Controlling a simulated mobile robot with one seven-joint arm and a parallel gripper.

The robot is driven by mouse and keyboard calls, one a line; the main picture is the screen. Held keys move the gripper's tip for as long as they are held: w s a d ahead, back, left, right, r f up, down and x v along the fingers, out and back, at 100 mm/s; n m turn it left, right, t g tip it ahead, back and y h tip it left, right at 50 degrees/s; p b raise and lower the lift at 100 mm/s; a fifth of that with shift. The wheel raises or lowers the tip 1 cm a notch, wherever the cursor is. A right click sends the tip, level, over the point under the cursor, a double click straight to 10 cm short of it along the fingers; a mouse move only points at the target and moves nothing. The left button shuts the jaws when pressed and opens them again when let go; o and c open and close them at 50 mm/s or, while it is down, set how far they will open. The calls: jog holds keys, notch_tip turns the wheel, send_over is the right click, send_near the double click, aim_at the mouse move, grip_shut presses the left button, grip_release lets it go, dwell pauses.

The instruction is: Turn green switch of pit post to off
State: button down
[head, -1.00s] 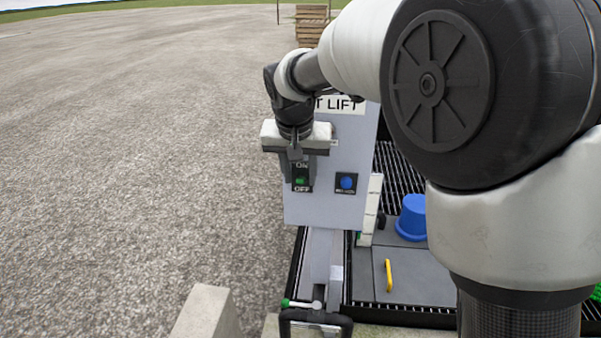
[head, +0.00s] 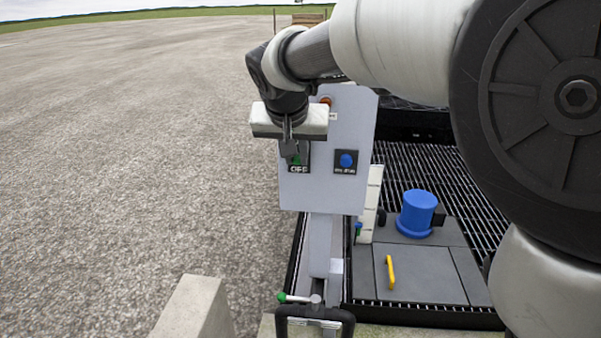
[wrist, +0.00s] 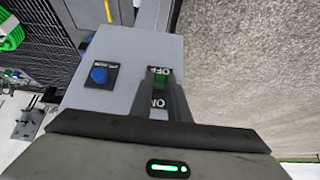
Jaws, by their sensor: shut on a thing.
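The pit post is a pale grey panel (head: 325,190) on a column; it also fills the middle of the wrist view (wrist: 120,60). Its green switch (head: 296,159) sits on a dark plate at the panel's left side, with the OFF label just below it. In the wrist view, turned upside down, the green switch (wrist: 160,81) lies between the OFF and ON labels, closer to OFF. My gripper (head: 289,152) is in front of the plate, pointing down, its fingers shut on the switch. The fingers (wrist: 163,95) partly cover the plate and the ON label.
A blue button (head: 346,161) is right of the switch. An orange-red round part (head: 325,101) is at the panel top. A blue cylinder (head: 417,212) and yellow handle (head: 390,272) stand to the right. A green-tipped lever (head: 283,297) is below. Open gravel lies left.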

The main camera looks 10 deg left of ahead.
jog(key=shift+s+f+t+b, duration=0.15)
jog(key=shift+f+t+b, duration=0.35)
jog(key=shift+t+b, duration=1.3)
jog(key=shift+s+f+t+b, duration=0.15)
jog(key=shift+f+t+b, duration=0.45)
jog(key=shift+b, duration=2.35)
jog(key=shift+s+f+t+b, duration=0.15)
jog(key=shift+f+t+b, duration=0.25)
jog(key=shift+t+b, duration=1.45)
jog(key=shift+g+b, duration=0.35)
jog(key=shift+b, duration=0.15)
jog(key=c, duration=1.7)
grip_release()
